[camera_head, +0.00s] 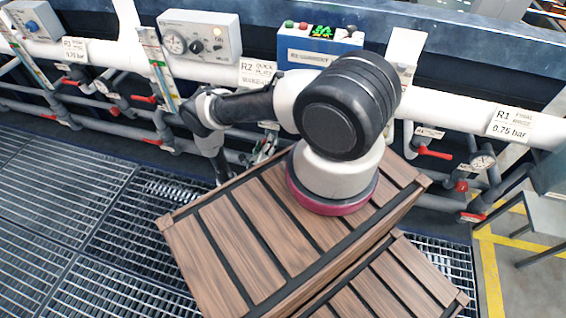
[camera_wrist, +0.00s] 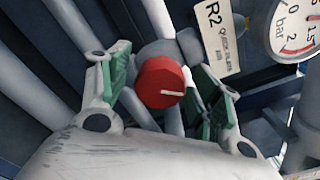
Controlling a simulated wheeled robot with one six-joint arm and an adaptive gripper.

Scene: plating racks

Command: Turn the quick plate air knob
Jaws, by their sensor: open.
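The quick plate air knob (camera_wrist: 160,82) is round and red with a white pointer line toward the right in the wrist view. A tag (camera_wrist: 220,38) reading "R2 Quick Plate Air" hangs just to its upper right. My gripper (camera_wrist: 162,78) is open, with one green-padded finger on each side of the knob. Gaps show between the knob and both fingers, so the gripper appears not to touch it. Whether the fingertips reach as deep as the knob is hard to tell. In the head view my arm reaches down toward the pipes, and the knob cannot be made out.
Pipes with red-handled valves run along the wall. A white control box (camera_head: 203,36) and a blue rectifier box (camera_head: 315,48) sit above. Grating (camera_head: 60,210) covers the floor.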

